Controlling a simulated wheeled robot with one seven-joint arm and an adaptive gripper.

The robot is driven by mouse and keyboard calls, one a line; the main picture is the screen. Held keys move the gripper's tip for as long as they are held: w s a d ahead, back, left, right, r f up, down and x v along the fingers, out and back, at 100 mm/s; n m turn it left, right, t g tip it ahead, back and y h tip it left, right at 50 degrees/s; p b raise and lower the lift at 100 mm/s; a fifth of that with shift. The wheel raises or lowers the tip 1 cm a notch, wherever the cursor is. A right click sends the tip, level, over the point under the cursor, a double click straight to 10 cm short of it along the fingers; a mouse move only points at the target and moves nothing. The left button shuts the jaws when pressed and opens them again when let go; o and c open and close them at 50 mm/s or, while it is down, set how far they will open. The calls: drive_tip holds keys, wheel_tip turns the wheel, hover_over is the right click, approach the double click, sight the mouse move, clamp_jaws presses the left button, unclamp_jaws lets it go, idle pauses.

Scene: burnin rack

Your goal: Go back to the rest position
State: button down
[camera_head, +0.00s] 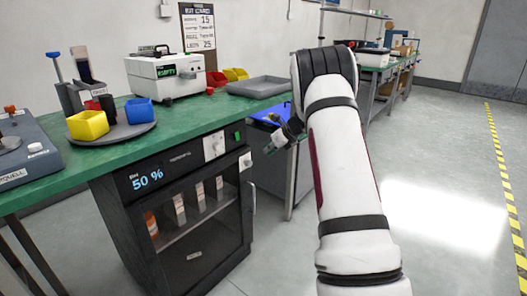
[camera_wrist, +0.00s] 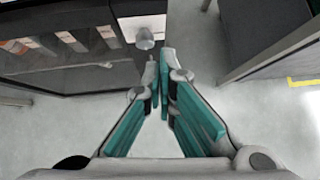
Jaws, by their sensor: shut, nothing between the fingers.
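My gripper (camera_head: 284,137) shows in the head view at the far end of my white arm, in front of the bench's right part and beside the dark cabinet. In the wrist view my gripper (camera_wrist: 160,62) has its teal fingers drawn together at the tips, with nothing seen between them. The gripper is apart from the cabinet knob, which shows just beyond the fingertips in the wrist view (camera_wrist: 145,38). My arm hides part of the floor and bench behind it.
The dark cabinet (camera_head: 190,262) with a glass door and a "50 %" display stands under the green bench (camera_head: 185,125). Blue and yellow bins, a white instrument (camera_head: 166,75) and a grey tray (camera_head: 258,87) stand on the bench. Open floor (camera_head: 440,200) lies to the right.

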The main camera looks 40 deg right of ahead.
drive_tip(key=shift+d+p+v, duration=0.2)
drive_tip(key=shift+p+v, duration=0.25)
drive_tip(key=shift+v, duration=1.65)
